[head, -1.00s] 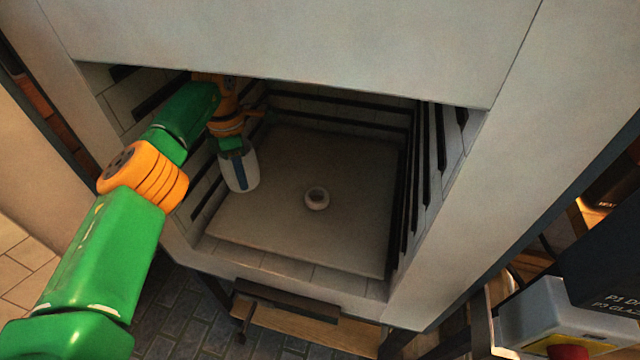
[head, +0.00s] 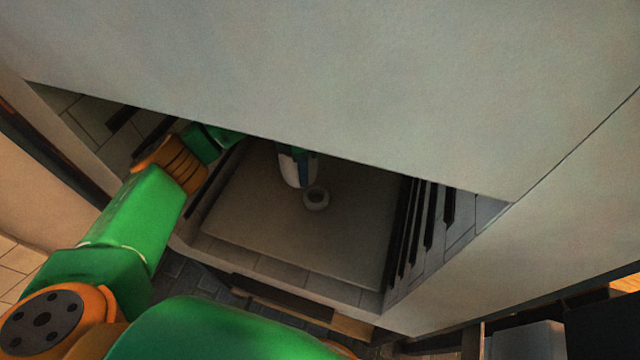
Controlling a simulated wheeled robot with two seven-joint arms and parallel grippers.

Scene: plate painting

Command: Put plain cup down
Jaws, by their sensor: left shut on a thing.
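My left arm reaches in from the left through the kiln opening. My left gripper (head: 297,176), white with a dark blue stripe, points down over the kiln shelf (head: 260,225). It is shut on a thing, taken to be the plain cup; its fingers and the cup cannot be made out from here. A small pale ring-shaped piece (head: 316,198) is on the shelf just right of and below the gripper's lower end in the picture. I cannot tell whether they touch. My right gripper is not in view.
The kiln's broad pale front (head: 380,80) hides the back of the chamber and the upper part of my gripper. Dark bars (head: 405,235) line the right wall. The front and right of the shelf are bare.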

